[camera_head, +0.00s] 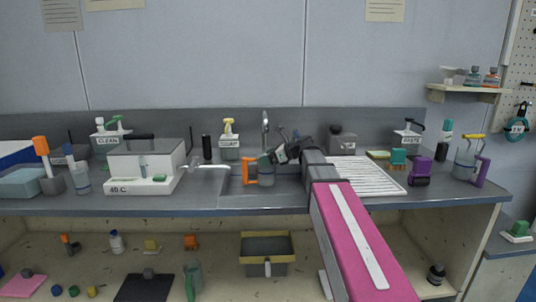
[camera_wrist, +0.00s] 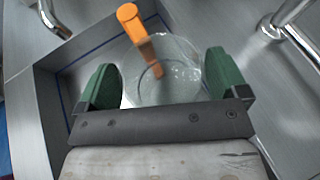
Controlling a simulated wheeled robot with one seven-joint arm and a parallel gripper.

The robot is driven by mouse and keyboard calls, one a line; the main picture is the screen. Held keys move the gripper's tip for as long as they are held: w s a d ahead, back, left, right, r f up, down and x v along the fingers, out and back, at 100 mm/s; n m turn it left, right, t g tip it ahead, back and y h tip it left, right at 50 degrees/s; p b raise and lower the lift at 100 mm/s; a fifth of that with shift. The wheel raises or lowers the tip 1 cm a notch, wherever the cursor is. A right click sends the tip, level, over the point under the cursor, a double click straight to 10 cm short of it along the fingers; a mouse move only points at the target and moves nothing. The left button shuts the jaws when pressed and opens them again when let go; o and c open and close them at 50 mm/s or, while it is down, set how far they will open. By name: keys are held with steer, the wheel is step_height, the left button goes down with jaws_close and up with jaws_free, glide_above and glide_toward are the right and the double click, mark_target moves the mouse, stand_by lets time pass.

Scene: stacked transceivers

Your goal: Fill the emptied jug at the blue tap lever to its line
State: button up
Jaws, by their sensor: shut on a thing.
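The clear jug with an orange handle (camera_head: 266,173) is upright at the sink, below and in front of the steel tap (camera_head: 265,124) in the head view. In the wrist view the jug (camera_wrist: 180,82) sits between the green fingers of my gripper (camera_wrist: 165,80), its handle pointing away to the upper left. My gripper is shut on the jug; in the head view it (camera_head: 276,158) is partly hidden behind my arm. I look down into the jug; its fill line and any water in it cannot be made out. I cannot pick out a blue tap lever for certain.
A white drainer (camera_head: 365,178) lies right of the sink. A white bath marked 40 C (camera_head: 140,186) stands left. A yellow-topped soap bottle (camera_head: 229,142) is behind the sink. In the wrist view, steel pipework (camera_wrist: 283,18) is close on the right and the sink wall (camera_wrist: 50,115) on the left.

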steer(key=shift+f, duration=0.6)
stand_by(0.7)
steer(key=o, duration=1.1)
